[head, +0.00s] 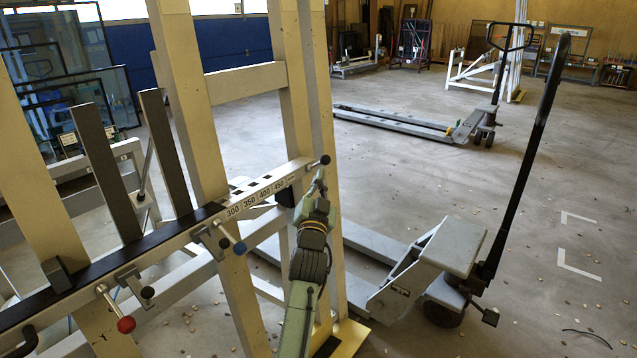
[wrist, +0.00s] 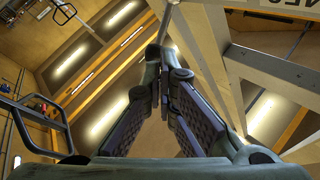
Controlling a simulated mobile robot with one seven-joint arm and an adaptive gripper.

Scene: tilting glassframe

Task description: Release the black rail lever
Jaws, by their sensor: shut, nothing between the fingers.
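A grey rail (head: 270,187) with numbers on its side crosses the tall frame posts. A lever with a black ball knob (head: 325,160) sticks out at its right end. My gripper (head: 321,183) is just below this knob, pointing up; whether it touches the lever is not clear. In the wrist view my gripper (wrist: 163,50) has its fingertips together, with nothing visible between them. Another lever with a black knob (head: 147,292) is lower left on the rail.
A blue-knobbed lever (head: 239,248) and a red-knobbed lever (head: 126,324) also hang on the rail. A cream post (head: 290,80) stands close left of my arm. A pallet truck (head: 450,245) is at right, with open floor (head: 570,220) beyond it.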

